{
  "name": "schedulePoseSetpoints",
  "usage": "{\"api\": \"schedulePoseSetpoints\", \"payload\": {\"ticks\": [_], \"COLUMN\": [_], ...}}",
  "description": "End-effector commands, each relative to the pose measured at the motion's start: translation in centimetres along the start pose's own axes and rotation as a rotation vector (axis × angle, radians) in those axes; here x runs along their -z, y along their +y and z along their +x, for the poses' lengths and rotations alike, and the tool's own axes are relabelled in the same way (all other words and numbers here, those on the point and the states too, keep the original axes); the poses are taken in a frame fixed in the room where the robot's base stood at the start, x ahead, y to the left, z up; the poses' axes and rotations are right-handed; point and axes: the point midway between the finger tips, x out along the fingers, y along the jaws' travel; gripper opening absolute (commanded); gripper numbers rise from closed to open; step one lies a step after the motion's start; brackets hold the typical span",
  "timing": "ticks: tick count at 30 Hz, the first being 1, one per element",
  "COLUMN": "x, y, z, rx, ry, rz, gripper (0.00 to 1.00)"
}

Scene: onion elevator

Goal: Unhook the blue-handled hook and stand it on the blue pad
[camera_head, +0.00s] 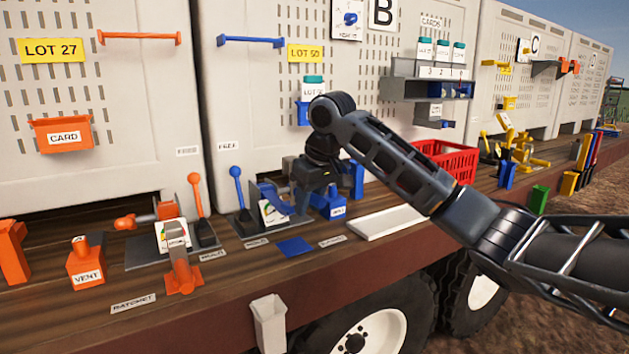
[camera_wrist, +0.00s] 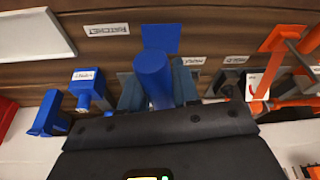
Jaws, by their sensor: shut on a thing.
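My gripper (camera_head: 298,194) is over the deck by the blue station. In the wrist view its fingers (camera_wrist: 157,88) are shut on the blue handle of the hook (camera_wrist: 152,72). In the head view, a blue piece beside the fingers (camera_head: 270,196) looks like part of that handle. The metal end of the hook is hidden, so I cannot tell whether it is still engaged. The blue pad (camera_head: 295,246) lies flat and bare on the deck, nearer the front edge. It also shows in the wrist view (camera_wrist: 160,38), just beyond the handle.
A blue lever (camera_head: 237,186) and a dial plate (camera_head: 274,210) stand at the left. A blue labelled block (camera_head: 332,205) is close on the right, then a white tray (camera_head: 385,222) and a red crate (camera_head: 445,160). An orange-based hook (camera_head: 182,275) stands farther left.

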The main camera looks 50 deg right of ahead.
Motion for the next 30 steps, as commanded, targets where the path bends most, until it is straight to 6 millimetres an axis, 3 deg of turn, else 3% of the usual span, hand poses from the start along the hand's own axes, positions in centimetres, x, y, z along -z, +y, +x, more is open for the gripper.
{"api": "schedulePoseSetpoints", "payload": {"ticks": [30], "x": [-2.3], "y": [0.0], "z": [6.7], "rx": [0.0], "ry": [0.001], "rz": [0.0], "gripper": [0.0]}}
